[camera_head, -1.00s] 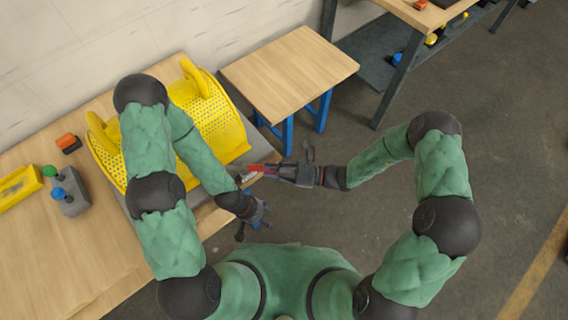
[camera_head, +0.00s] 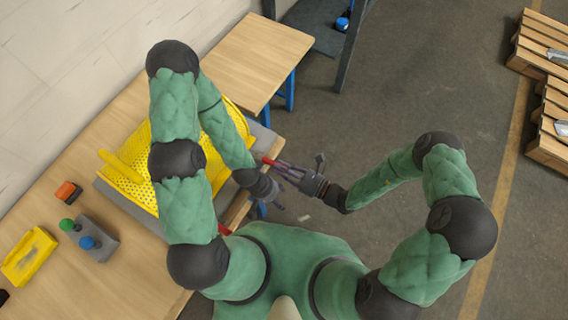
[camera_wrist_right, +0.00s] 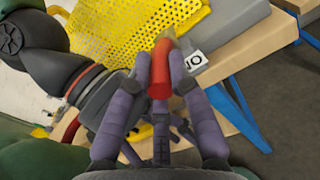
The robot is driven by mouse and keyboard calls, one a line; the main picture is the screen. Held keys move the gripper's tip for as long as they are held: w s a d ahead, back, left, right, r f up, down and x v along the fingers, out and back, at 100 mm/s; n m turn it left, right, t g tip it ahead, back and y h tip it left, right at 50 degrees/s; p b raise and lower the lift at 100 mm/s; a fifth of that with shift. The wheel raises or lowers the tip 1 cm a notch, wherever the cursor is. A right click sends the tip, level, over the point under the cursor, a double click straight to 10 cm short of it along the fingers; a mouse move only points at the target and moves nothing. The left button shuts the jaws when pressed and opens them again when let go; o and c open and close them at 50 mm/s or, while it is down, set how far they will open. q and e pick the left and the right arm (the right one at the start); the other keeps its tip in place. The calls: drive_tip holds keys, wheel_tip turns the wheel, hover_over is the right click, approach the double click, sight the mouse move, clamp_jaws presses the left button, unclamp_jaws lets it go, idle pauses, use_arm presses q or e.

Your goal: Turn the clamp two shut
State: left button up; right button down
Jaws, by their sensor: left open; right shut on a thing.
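A red clamp handle (camera_head: 267,161) sits at the right edge of the bench, by the grey base plate. In the right wrist view the red handle (camera_wrist_right: 160,72) stands between my right fingers, beside a white label whose lettering I cannot read surely. My right gripper (camera_head: 274,165) is shut on this handle. The clamp's body is mostly hidden behind handle and fingers. My left gripper (camera_head: 276,195) is open and empty, just below the right one, off the bench edge. Another red part (camera_head: 224,230) shows near the bench edge, partly hidden by my left arm; I cannot tell what it is.
A yellow perforated guard (camera_head: 232,132) lies on the grey plate, partly behind my left arm. A button box (camera_head: 99,247), an orange block (camera_head: 68,191) and a yellow tray (camera_head: 28,257) are on the left bench. A small table (camera_head: 250,55) stands behind.

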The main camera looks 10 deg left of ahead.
drive_tip(key=shift+r+t, duration=0.2)
drive_tip(key=shift+t, duration=0.1)
drive_tip(key=c, duration=1.1)
unclamp_jaws()
drive_tip(key=shift+s+a, duration=0.1)
drive_tip(key=shift+f, duration=0.1)
drive_tip(key=v, duration=1.2)
